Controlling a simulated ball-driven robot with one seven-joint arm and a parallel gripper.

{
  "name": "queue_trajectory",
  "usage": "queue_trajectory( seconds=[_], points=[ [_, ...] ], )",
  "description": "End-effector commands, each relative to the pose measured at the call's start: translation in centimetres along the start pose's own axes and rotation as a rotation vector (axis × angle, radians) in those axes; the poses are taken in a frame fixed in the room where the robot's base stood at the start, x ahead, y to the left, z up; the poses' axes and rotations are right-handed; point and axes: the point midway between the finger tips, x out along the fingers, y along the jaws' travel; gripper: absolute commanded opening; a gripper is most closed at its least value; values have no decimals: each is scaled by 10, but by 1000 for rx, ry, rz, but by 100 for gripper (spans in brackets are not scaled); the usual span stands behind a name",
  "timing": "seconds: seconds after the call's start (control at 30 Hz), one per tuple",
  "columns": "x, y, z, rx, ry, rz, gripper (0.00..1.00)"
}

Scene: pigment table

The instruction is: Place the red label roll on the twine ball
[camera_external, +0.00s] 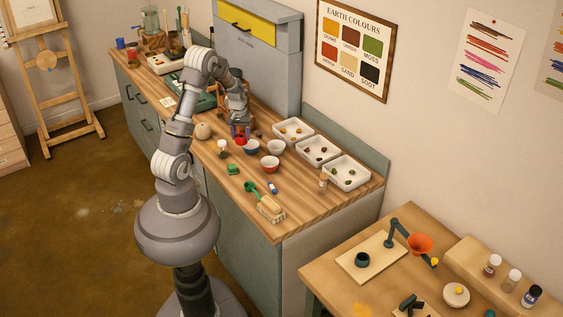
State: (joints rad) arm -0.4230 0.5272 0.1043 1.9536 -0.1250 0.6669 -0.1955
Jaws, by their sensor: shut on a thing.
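The red label roll (240,141) shows as a small red shape just under my gripper (240,134). My gripper points down over the wooden counter and is shut on the roll. The fingers hide part of the roll, and I cannot tell whether it touches the counter or a bowl close by. The twine ball (203,131) is a round beige ball on the counter, to the left of my gripper and apart from it. Nothing shows on top of it.
A blue bowl (251,147), a white bowl (276,147) and a red bowl (269,164) stand close right of my gripper. White trays (346,184) line the back. A white-topped item (221,146) and a green block (233,169) lie in front.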

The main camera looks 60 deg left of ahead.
Motion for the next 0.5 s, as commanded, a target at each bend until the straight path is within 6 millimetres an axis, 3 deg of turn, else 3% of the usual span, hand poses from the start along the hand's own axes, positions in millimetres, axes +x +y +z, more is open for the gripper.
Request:
queue_trajectory(
  seconds=[0.03, 0.2, 0.33, 0.5],
  points=[
    [-6, -34, -9, -105, 1, -1, 25],
    [-12, -131, -20, -408, 9, -3, 25],
    [-14, -182, -18, -568, 14, -5, 25],
    [-15, -215, -13, -672, 18, -6, 25]
  ],
)
